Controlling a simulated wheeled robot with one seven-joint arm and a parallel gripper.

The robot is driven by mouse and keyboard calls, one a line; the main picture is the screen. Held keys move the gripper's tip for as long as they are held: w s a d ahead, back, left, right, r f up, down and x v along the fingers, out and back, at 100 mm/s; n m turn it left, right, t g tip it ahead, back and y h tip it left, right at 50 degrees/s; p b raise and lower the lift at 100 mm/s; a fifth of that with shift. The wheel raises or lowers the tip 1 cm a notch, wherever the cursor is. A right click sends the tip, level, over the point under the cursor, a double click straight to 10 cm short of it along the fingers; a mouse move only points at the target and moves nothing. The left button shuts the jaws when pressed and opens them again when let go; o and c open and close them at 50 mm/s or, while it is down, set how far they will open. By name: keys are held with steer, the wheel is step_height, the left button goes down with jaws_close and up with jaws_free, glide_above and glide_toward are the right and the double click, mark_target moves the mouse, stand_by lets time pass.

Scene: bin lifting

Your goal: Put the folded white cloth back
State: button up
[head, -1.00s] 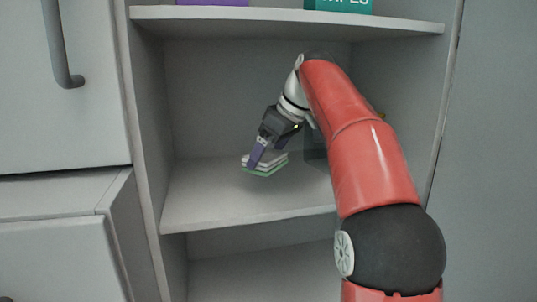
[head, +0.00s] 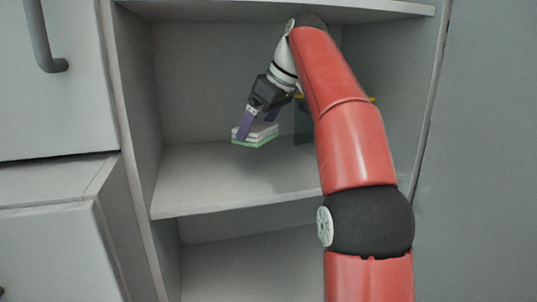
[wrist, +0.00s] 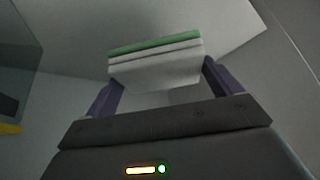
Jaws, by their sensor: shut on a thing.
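The folded white cloth (head: 262,132) is a small flat stack of white layers with a green layer along its bottom in the head view. It also shows in the wrist view (wrist: 155,72), between the two purple fingers. My gripper (head: 257,131) is shut on the cloth. It holds the cloth inside the middle compartment of the shelf (head: 220,185), and the cloth appears raised a little above the shelf board. In the wrist view my gripper (wrist: 160,85) has one finger at each side of the cloth.
A dark, see-through container (head: 304,122) with a bit of yellow stands to the right, partly hidden by my arm. The left part of the shelf board is bare. Side walls and an upper board (head: 270,10) enclose the compartment. A cabinet with a handle (head: 42,40) is at left.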

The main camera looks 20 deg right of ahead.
steer(key=s+d+f, duration=0.2)
steer(key=s+d, duration=0.3)
steer(key=d, duration=0.4)
steer(key=w+a, duration=0.1)
steer(key=a, duration=0.5)
steer(key=w+a+f+b, duration=0.1)
steer(key=a, duration=0.5)
steer(key=w+a+f, duration=0.1)
steer(key=w+a, duration=0.1)
steer(key=a, duration=0.5)
steer(key=shift+f, duration=0.15)
step_height(320, 180, down, 4)
steer(key=shift+r+b, duration=0.1)
steer(key=shift+b, duration=0.7)
steer(key=shift+a+f, duration=0.2)
steer(key=shift+f, duration=0.15)
steer(key=shift+f, duration=0.25)
steer(key=o, duration=0.6)
steer(key=shift+r, duration=0.1)
